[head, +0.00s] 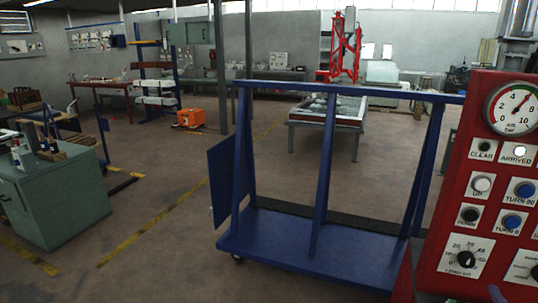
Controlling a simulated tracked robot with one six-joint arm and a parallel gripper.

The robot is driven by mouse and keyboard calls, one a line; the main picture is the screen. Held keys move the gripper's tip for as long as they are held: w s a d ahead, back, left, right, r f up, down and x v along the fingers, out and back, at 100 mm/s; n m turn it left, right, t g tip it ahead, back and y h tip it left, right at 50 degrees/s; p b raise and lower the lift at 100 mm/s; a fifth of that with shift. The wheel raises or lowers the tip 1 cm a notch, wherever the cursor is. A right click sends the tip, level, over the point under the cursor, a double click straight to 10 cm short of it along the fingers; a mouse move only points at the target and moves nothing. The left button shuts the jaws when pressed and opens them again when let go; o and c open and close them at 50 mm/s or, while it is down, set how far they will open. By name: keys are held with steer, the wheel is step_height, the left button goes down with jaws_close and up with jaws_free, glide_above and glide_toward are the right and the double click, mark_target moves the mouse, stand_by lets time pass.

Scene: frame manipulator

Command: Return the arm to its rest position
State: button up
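Neither my arm nor my gripper can be made out in the head view, so its pose and its fingers are not shown. A red control panel (455,210) fills the right edge, with a round air pressure gauge (513,109), labelled buttons and black dials. A blue wheeled frame cart (290,239) stands in front, left of the panel, with upright posts and a top bar. Nothing is seen resting on its lower deck.
A green-grey cabinet (65,196) with small items on top stands at the left. An orange box (189,118) lies on the floor farther back. A low table (327,115) and red machine (345,48) stand behind the cart. Floor with yellow lines is open left of the cart.

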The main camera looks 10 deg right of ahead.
steer(key=s+d+f+n+g+y, duration=0.1)
steer(key=s+d+f+n+g, duration=0.2)
steer(key=s+f+n+g, duration=0.55)
steer(key=w+a+r+n+y, duration=0.2)
steer(key=a+r+n, duration=0.3)
steer(key=a, duration=1)
steer(key=w+a+r+n+g+y, duration=0.1)
steer(key=w+a+r+n+y, duration=0.2)
steer(key=a, duration=1.2)
steer(key=w+a+r+n+y, duration=0.2)
steer(key=a+r+n, duration=0.6)
steer(key=a, duration=0.8)
step_height(320, 180, up, 2)
steer(key=shift+w+y, duration=0.2)
steer(key=shift+y, duration=0.1)
steer(key=shift+c, duration=0.4)
